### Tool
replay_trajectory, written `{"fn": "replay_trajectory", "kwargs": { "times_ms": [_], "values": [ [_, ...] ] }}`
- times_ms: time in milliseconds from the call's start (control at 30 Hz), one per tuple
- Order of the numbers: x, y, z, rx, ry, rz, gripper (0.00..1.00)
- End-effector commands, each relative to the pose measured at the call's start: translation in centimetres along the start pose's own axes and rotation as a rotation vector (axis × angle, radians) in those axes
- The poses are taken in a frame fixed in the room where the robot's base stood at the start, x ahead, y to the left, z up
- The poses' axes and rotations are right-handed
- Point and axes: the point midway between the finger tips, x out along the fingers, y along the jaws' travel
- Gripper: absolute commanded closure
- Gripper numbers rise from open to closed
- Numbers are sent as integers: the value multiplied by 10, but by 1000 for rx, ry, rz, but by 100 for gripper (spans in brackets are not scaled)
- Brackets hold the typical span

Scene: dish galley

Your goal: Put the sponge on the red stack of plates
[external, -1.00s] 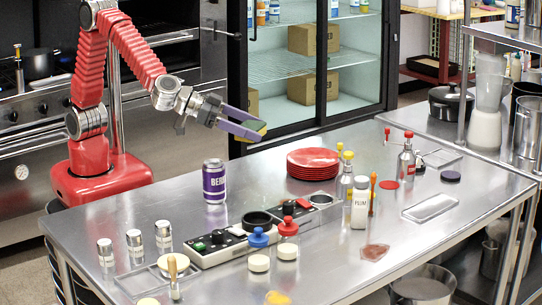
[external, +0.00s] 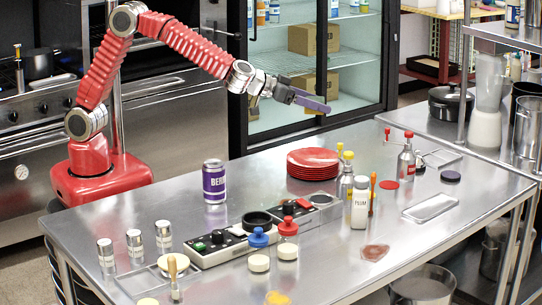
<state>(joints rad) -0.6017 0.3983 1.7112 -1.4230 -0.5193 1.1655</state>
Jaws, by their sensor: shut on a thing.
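The red stack of plates (external: 314,164) stands on the far side of the steel table, its top plate bare. My gripper (external: 313,103) is in the air, above the stack in the picture and clear of it. Its purple fingers point right and slightly down, seen nearly side-on. It is shut on the sponge, which showed yellow-green between the fingers a second ago. The sponge is now hidden or too small to make out behind the near finger.
A purple can (external: 214,182) stands left of the plates. Bottles (external: 345,177) and a white plum shaker (external: 360,203) stand close on their right. A control panel (external: 236,237) and red- and blue-lidded jars (external: 288,240) lie nearer.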

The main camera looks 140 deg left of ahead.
Motion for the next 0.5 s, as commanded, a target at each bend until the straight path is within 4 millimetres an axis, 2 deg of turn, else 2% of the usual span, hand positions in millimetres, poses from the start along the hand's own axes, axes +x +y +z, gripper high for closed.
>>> {"fn": "replay_trajectory", "kwargs": {
  "times_ms": [33,300,500],
  "values": [
    [6,-4,4,0,-2,-6,41],
    [18,-2,39,1,-2,-4,41],
    [21,-2,46,-1,1,-2,41]
  ]
}}
